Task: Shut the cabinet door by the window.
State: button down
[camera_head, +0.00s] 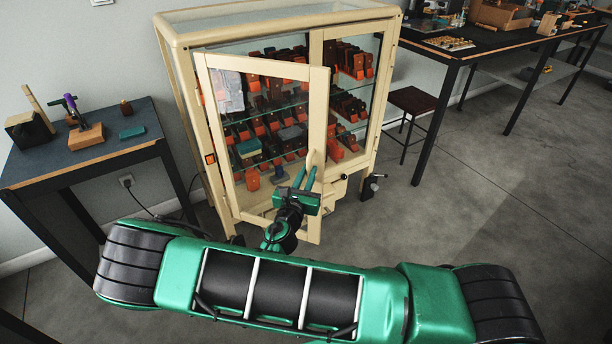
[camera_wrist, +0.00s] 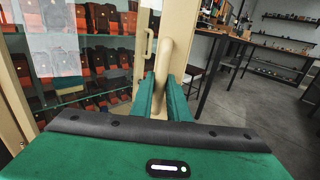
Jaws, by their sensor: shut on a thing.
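The cream cabinet (camera_head: 180,60) has glass panels and stands against the wall. Its left door (camera_head: 322,90) is ajar, with its right edge swung out toward me. The door's upright handle (camera_head: 315,160) is also in the wrist view (camera_wrist: 164,55). My gripper (camera_head: 307,180) is shut on this handle, with one green finger on each side in the wrist view (camera_wrist: 164,90). The cabinet's right part (camera_head: 385,60) looks closed and has its own handle (camera_wrist: 149,43). No window shows in either view.
A small dark table (camera_head: 80,165) with tools stands left of the cabinet. A stool (camera_head: 413,100) and a long workbench (camera_head: 470,45) stand to the right. Red-orange items (camera_head: 275,120) fill the glass shelves. The floor at the right (camera_head: 500,190) is clear.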

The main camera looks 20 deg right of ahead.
jog(key=shift+s+d+x, duration=0.1)
jog(key=shift+d+x, duration=0.05)
jog(key=shift+x, duration=1.4)
jog(key=shift+s+d+x, duration=0.1)
jog(key=shift+x, duration=1.4)
jog(key=shift+s+d+x, duration=0.1)
jog(key=shift+d+x, duration=0.05)
jog(key=shift+x, duration=1.4)
jog(key=shift+w+d, duration=0.1)
jog(key=shift+w, duration=0.05)
jog(key=w+a+x, duration=0.1)
jog(key=x, duration=0.8)
jog(key=shift+a, duration=0.2)
jog(key=c, duration=1.6)
grip_release()
jog(key=shift+w, duration=0.1)
